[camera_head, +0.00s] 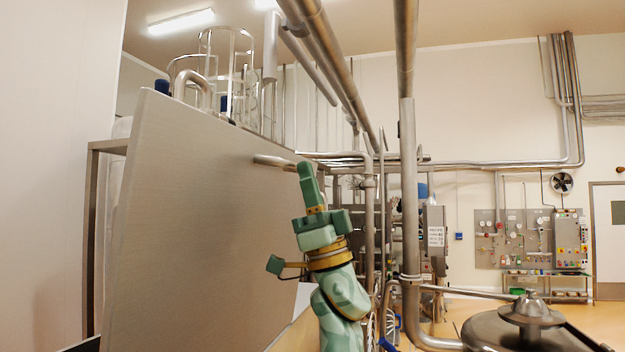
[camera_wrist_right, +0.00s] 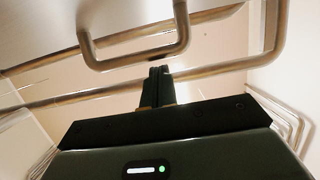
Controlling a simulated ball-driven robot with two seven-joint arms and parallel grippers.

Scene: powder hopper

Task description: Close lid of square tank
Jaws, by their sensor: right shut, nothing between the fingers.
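The square tank's lid (camera_head: 190,210) looks like the large flat grey metal panel standing steeply open at the left in the head view. My right gripper (camera_head: 306,170) is shut and empty, fingers up, right of the panel and close to the bar's end. In the right wrist view, the closed fingertips (camera_wrist_right: 160,70) lie just below a U-shaped metal handle (camera_wrist_right: 138,55); contact is unclear. The tank body is mostly hidden. My left gripper is out of view.
Metal pipes (camera_head: 408,150) run vertically and overhead just right of my right arm. A round steel vessel (camera_head: 490,332) stands at the lower right. A control panel (camera_head: 527,238) is on the far wall. Another long metal bar (camera_wrist_right: 60,105) crosses the wrist view.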

